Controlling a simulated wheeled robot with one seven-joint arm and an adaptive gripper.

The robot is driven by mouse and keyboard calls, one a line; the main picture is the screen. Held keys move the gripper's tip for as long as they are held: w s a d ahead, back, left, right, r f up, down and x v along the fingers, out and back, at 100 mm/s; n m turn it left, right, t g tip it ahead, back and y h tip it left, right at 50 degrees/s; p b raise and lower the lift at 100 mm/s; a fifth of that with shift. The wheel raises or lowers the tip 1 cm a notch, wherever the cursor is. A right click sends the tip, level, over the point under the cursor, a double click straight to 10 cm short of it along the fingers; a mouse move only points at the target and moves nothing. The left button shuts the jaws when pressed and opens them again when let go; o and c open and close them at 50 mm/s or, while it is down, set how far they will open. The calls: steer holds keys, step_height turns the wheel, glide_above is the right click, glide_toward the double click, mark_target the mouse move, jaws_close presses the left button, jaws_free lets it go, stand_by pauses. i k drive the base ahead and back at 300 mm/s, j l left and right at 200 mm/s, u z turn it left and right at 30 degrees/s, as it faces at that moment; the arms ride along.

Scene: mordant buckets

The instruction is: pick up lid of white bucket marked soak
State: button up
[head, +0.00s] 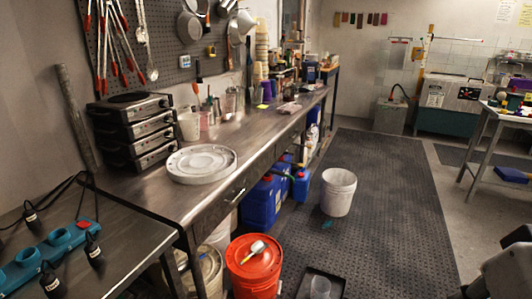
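A white round lid (202,163) with a raised rim lies flat on the steel bench, near its front edge. A white bucket (339,192) stands upright on the dark floor mat, with its top open. I cannot read any "soak" marking on it. More whitish buckets (208,272) stand partly hidden under the bench front; whether one is marked I cannot tell. My gripper is not in view; only grey and dark parts, probably of my arm, show at the lower right edge.
An orange-red bucket (254,264) with a lid and a brush on top stands before the bench (145,190). Blue jugs (263,203) are under it. Stacked hot plates (132,130) stand behind the lid. A dark tray (338,287) lies on the floor. The mat (395,220) is clear at right.

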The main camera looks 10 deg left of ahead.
mark_target(201, 164)
steer(key=i+l+u, duration=0.1)
steer(key=i+u, duration=0.35)
steer(key=i+l+u, duration=0.2)
steer(key=i+u, duration=0.25)
steer(key=i+l+u, duration=0.15)
steer(key=i+u, duration=0.15)
steer(key=u, duration=0.15)
steer(key=i+l+u, duration=0.25)
steer(key=u, duration=0.2)
steer(key=i+l+u, duration=0.15)
steer(key=l+u, duration=0.25)
